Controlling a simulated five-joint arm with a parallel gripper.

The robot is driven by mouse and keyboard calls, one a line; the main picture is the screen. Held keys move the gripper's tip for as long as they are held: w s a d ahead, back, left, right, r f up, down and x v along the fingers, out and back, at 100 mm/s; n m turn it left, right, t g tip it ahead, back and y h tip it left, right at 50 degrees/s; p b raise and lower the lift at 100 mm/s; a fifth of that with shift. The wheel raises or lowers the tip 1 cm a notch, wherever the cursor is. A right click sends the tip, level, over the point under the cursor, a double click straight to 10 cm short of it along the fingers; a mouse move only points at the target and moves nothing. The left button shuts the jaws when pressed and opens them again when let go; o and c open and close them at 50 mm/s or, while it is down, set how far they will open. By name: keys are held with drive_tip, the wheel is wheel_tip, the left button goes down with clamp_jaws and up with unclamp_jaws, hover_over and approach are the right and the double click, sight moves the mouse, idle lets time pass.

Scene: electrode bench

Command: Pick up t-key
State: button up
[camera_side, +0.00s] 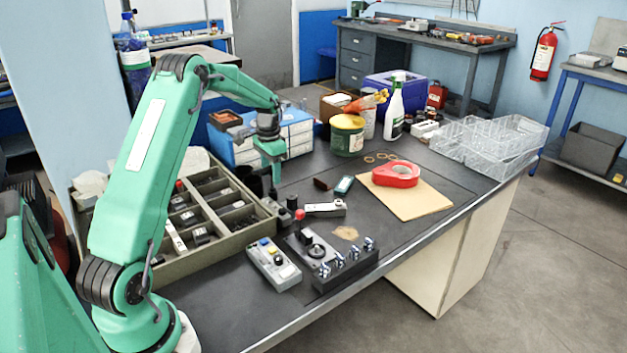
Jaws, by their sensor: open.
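My gripper (275,178) hangs pointing down over the back middle of the bench, beside the blue and white drawer box. It is open, and I see nothing between its fingers. I cannot pick out the t-key with certainty.
A divided tray (228,244) with dark parts stands on the left. A grey button box (273,264) lies at the front.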

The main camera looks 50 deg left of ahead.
drive_tip(key=shift+c, duration=0.2)
clamp_jaws()
drive_tip(key=shift+r, duration=0.1)
drive_tip(key=shift+r, duration=0.85)
wheel_tip(320, 180, up, 2)
drive_tip(key=shift+r, duration=0.2)
drive_tip(key=d+r, duration=0.6)
drive_tip(key=d, duration=0.5)
drive_tip(key=shift+w+d+r, duration=0.3)
drive_tip(key=shift+d+r, duration=0.05)
